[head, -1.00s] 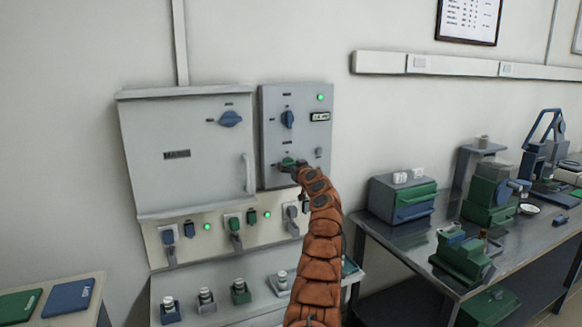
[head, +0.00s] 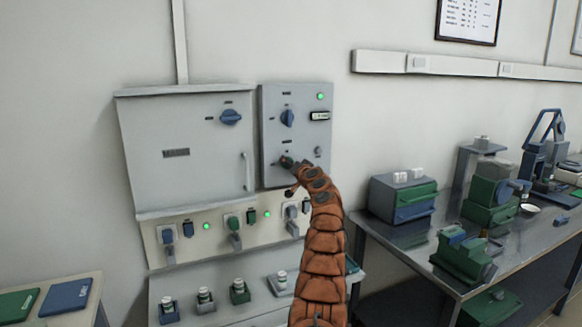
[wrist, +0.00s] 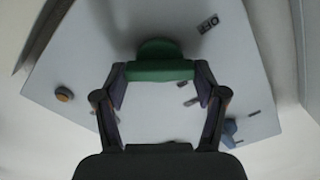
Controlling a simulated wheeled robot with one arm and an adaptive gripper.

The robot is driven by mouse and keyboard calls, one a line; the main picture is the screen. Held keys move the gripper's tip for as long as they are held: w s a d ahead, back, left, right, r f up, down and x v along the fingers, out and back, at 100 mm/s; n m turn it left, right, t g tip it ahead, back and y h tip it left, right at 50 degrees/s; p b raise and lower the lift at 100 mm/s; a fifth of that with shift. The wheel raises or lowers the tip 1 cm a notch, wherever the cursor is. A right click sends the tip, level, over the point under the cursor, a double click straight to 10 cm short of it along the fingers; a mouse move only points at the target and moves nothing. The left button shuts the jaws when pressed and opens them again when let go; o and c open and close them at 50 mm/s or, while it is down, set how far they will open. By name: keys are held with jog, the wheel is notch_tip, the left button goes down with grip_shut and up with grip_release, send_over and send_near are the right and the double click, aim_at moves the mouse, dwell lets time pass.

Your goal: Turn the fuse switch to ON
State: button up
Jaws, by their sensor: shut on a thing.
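The fuse switch appears to be the green knob low on the narrow grey panel (head: 270,125). In the head view the knob (head: 286,161) is mostly hidden by my gripper (head: 290,166). In the wrist view the green knob (wrist: 160,70) lies between my two fingertips (wrist: 160,73), which are shut on its sides. The panel looks tilted in that view. A small dark label (wrist: 208,22) sits beside the knob; I cannot read it surely.
A blue knob (head: 287,117) and a green lamp (head: 320,96) are higher on the panel. A round button (wrist: 63,95) is to one side. A large grey cabinet (head: 185,150) stands left. A bench (head: 400,245) with equipment is at right.

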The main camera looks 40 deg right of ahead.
jog(key=m, duration=0.3)
jog(key=m+p, duration=0.1)
jog(key=m, duration=0.6)
jog(key=shift+d+f, duration=0.1)
jog(key=shift+f, duration=0.15)
jog(key=shift+m, duration=0.4)
jog(key=o, duration=1.1)
jog(key=shift+o, duration=0.2)
jog(key=shift+s+r, duration=0.15)
jog(key=shift+r, duration=0.05)
